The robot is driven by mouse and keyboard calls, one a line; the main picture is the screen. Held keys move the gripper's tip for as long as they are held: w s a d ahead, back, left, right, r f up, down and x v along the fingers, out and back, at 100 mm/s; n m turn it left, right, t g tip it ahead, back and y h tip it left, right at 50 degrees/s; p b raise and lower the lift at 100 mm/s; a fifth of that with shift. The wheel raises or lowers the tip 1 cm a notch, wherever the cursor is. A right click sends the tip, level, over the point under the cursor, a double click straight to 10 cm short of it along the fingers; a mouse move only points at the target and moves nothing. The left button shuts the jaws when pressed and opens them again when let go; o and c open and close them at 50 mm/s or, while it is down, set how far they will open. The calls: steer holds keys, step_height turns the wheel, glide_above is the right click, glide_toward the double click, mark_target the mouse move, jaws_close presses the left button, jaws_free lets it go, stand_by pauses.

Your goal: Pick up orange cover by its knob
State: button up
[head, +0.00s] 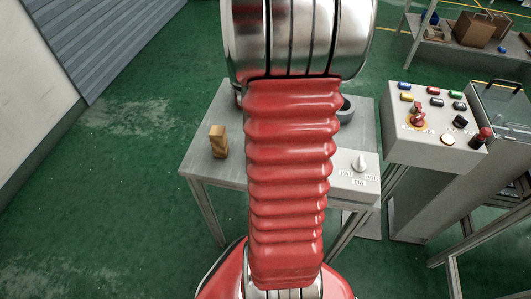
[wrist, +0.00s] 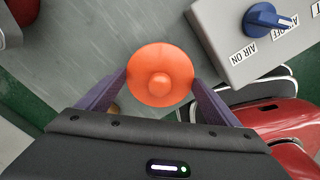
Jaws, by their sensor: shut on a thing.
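The orange cover (wrist: 160,58) is a round disc with a small raised knob (wrist: 160,84) at its middle, seen face-on in the wrist view. My gripper (wrist: 160,78) has its two purple fingers at the left and right edges of the disc, shut on the cover. The inner fingertips are partly hidden by the disc, so the exact contact with the knob or the rim cannot be told. In the head view my own red arm hides the gripper and the cover.
A grey table (head: 205,170) stands below the arm, with a wooden block (head: 218,141) at left and a dark round part (head: 346,110) at right. An air switch box (head: 355,182) sits at its right corner; it also shows in the wrist view (wrist: 235,50). A button panel (head: 430,135) stands right.

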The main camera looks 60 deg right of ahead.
step_height(320, 180, up, 6)
steer(key=shift+r, duration=0.1)
steer(key=shift+s, duration=0.15)
stand_by(0.6)
